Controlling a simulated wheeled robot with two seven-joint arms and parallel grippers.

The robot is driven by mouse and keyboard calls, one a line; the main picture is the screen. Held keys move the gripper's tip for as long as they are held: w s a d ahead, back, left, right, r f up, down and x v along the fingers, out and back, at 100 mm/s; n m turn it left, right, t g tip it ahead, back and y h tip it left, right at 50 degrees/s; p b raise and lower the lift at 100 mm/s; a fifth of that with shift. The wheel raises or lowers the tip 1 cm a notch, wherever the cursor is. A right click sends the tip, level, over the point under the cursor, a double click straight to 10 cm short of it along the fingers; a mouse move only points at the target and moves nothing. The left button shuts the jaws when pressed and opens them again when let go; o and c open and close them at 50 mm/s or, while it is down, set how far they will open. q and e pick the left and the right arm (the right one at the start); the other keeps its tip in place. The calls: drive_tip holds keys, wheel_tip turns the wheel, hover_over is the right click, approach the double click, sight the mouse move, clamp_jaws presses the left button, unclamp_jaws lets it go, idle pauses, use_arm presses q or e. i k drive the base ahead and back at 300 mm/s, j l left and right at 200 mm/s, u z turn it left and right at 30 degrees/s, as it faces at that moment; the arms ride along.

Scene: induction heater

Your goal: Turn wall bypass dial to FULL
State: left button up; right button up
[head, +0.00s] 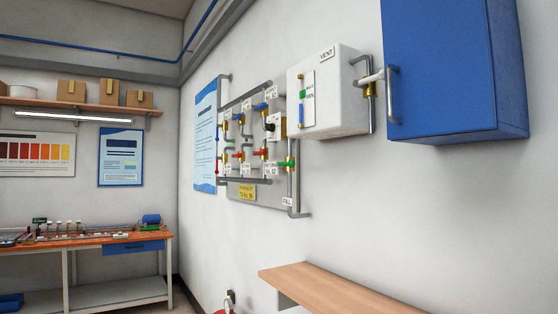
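A grey valve panel (262,190) is mounted on the right wall, with pipes and several coloured valve handles. A small black knob (270,127) on a pale plate (278,122) at the panel's right side looks like the bypass dial. Its markings and setting are too small to read. Neither of my grippers is in view.
A white tank box (335,100) labelled VENT and a blue wall cabinet (450,75) stick out right of the panel. A wooden shelf (330,290) juts out below. An orange-topped workbench (90,239) stands at the far left. A red object (227,306) sits low by the wall.

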sight(270, 127)
drive_tip(key=i, duration=0.25)
drive_tip(key=i+j+z, duration=0.15)
drive_tip(key=z, duration=0.3)
drive_tip(key=i+j+z, duration=0.15)
drive_tip(key=z, duration=0.25)
